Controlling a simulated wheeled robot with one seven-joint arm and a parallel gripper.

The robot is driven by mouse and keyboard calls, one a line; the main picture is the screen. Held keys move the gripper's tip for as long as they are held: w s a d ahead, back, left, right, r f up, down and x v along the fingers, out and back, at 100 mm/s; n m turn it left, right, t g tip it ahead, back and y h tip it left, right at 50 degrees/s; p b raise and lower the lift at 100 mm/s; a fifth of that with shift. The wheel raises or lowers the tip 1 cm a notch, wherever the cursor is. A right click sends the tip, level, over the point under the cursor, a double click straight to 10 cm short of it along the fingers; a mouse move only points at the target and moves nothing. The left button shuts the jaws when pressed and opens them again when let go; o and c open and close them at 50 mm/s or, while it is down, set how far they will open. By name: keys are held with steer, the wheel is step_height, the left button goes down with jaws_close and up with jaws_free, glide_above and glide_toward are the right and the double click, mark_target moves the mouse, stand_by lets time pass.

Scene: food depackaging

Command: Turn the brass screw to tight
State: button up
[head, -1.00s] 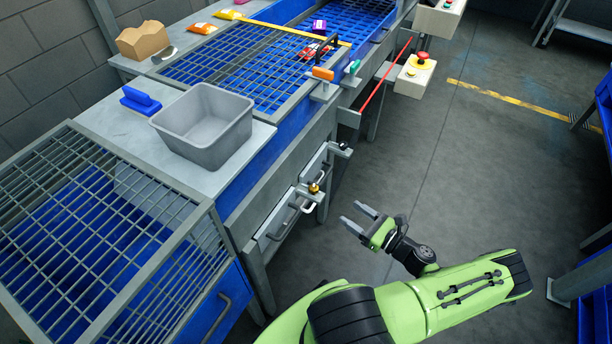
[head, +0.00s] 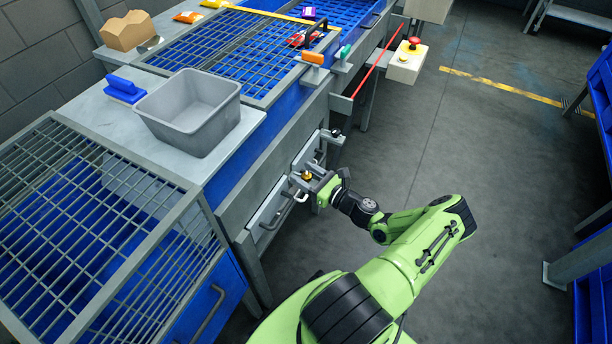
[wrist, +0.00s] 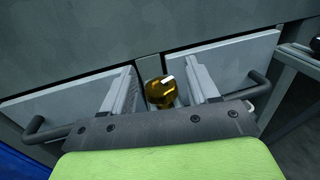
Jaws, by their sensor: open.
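The brass screw (wrist: 161,92) is a gold knob with a white mark on its top. It stands out from the front of the bench between two grey drawer fronts. In the head view the brass screw (head: 306,176) is small and close to my gripper (head: 308,180). In the wrist view my gripper (wrist: 161,88) is open, with one finger to the left of the screw and one to the right. Gaps show on both sides, and I cannot tell whether either finger touches it.
Drawer fronts with bar handles lie on both sides, the left handle (wrist: 38,130) and the right handle (wrist: 262,88). A black knob (head: 336,133) sits farther along the bench. A grey tub (head: 190,112) stands on the bench top.

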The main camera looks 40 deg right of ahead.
steer(key=c, duration=1)
steer(key=shift+o, duration=0.2)
steer(key=shift+a+r+m+h+p, duration=0.1)
steer(key=shift+r+m+h+p, duration=0.2)
steer(key=shift+m+h+p, duration=0.6)
steer(key=h, duration=0.1)
steer(key=m+h+p, duration=0.1)
steer(key=h, duration=0.1)
steer(key=shift+f, duration=0.25)
steer(key=o, duration=1)
steer(key=shift+c, duration=0.2)
steer(key=shift+s, duration=0.1)
